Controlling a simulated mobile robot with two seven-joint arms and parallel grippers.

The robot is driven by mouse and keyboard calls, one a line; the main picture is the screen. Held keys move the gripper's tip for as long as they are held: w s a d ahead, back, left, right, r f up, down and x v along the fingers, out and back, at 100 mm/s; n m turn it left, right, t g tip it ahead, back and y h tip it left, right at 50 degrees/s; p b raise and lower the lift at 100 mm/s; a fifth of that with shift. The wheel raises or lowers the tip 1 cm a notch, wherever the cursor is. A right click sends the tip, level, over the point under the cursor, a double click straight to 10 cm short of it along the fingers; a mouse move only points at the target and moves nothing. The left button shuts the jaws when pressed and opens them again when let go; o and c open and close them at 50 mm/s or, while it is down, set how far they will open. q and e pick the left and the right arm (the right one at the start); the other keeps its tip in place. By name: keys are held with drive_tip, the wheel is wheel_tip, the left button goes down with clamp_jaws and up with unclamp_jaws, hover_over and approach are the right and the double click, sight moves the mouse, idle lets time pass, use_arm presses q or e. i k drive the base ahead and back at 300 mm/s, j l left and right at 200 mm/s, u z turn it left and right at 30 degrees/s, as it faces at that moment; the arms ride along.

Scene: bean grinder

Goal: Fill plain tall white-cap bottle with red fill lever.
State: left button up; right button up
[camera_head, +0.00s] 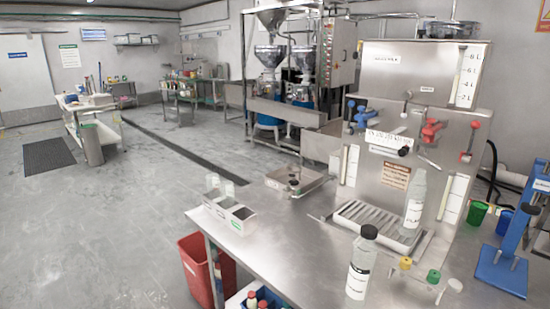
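A tall pale bottle (414,205) with a white label stands upright at the right end of the slotted drip tray (350,222), in front of the steel filling machine (395,110). Its top is greyish white, and I cannot tell whether a cap is on. A red valve handle (432,130) sits on the machine's front above it. A separate lever with a red knob (473,127) stands further right. A second bottle (358,268) with a black cap stands on the counter nearer to me. Neither of my grippers is in view.
A blue valve handle (361,116) is on the machine's left. A blue press stand (505,265), a green cup (477,213) and small coloured-top pieces (434,276) are at right. A small bin box (230,213) stands at left. The steel counter (285,240) between is clear.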

sight(476, 125)
drive_tip(key=z, duration=1.3)
drive_tip(key=i+j, duration=0.1)
drive_tip(key=j, duration=0.3)
drive_tip(key=i+j, duration=0.1)
drive_tip(key=j, duration=0.3)
drive_tip(key=u, duration=0.05)
